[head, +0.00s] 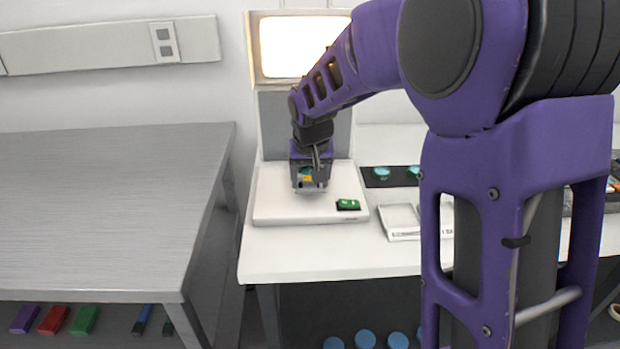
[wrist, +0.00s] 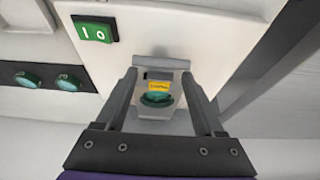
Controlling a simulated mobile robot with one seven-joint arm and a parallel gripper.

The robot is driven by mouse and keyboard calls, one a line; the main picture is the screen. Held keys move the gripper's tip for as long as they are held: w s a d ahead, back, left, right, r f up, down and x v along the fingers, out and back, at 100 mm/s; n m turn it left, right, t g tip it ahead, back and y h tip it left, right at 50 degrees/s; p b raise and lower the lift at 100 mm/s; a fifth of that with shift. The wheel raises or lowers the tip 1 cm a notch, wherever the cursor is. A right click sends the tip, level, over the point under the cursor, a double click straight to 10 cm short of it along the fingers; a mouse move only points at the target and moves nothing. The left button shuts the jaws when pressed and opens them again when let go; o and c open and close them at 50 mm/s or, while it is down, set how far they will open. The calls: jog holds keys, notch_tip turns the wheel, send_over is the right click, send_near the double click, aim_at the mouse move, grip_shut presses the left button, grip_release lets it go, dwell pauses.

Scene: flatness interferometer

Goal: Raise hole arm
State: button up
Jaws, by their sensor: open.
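The interferometer is a white base (head: 285,208) on the bench, with a tall grey column (head: 272,125) behind it and a bright screen on top. In the wrist view a small grey plate-like part (wrist: 147,112) bears a yellow label (wrist: 157,85) and a green disc (wrist: 156,99); it may be the hole arm, but I cannot be sure. My gripper (wrist: 159,74) is open, with one finger on each side of this part. I cannot tell whether either finger touches it. In the head view my gripper (head: 311,185) is low over the base and hides most of the part.
A green switch (head: 347,204) sits at the base's front right. A grey table (head: 100,200) stands left, beyond a gap. The bright screen (head: 291,45) is above.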

grip_shut()
dwell(1.3)
